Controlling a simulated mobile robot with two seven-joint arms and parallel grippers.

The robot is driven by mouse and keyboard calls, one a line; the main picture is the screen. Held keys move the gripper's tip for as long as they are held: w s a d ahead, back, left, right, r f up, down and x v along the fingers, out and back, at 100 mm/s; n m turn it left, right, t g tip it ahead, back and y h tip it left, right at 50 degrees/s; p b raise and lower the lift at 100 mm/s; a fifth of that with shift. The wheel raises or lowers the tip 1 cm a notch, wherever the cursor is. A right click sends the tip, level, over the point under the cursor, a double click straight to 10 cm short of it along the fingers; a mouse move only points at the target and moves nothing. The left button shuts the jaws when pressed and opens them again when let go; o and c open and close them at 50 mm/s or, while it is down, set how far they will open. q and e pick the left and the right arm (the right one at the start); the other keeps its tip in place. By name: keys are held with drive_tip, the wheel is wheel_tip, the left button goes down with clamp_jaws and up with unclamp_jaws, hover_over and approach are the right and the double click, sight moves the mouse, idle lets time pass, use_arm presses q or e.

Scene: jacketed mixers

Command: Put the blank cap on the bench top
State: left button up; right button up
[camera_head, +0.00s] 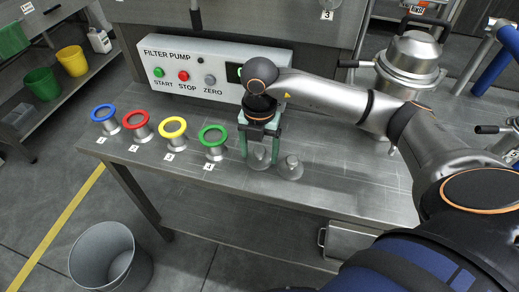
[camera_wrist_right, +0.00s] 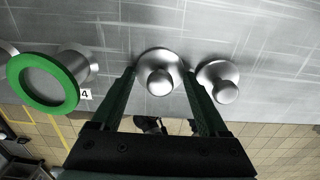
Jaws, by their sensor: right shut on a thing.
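A steel blank cap with a round knob (camera_head: 260,160) is between the fingers of my right gripper (camera_head: 259,152), at the bench's front edge. The gripper points down and is shut on the cap. In the right wrist view this cap (camera_wrist_right: 159,62) shows between the two green fingers (camera_wrist_right: 160,84). I cannot tell whether it touches the bench top (camera_head: 340,178). A second, similar steel cap (camera_head: 290,168) stands just to the right, outside the fingers; it also shows in the wrist view (camera_wrist_right: 218,80). My left gripper is not in view.
Funnels with blue (camera_head: 103,113), red (camera_head: 136,124), yellow (camera_head: 172,128) and green (camera_head: 213,136) rims stand in a row to the left. The filter pump panel (camera_head: 190,70) is behind. A steel vessel (camera_head: 408,60) stands at back right. A grey bin (camera_head: 108,258) is below.

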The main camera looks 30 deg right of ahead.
sight(259, 149)
drive_tip(key=shift+f, duration=0.2)
drive_tip(key=o, duration=1.2)
drive_tip(key=shift+r, duration=0.1)
drive_tip(key=shift+o, duration=0.2)
wheel_tip(259, 149, up, 12)
drive_tip(key=p, duration=0.1)
drive_tip(key=shift+r, duration=0.2)
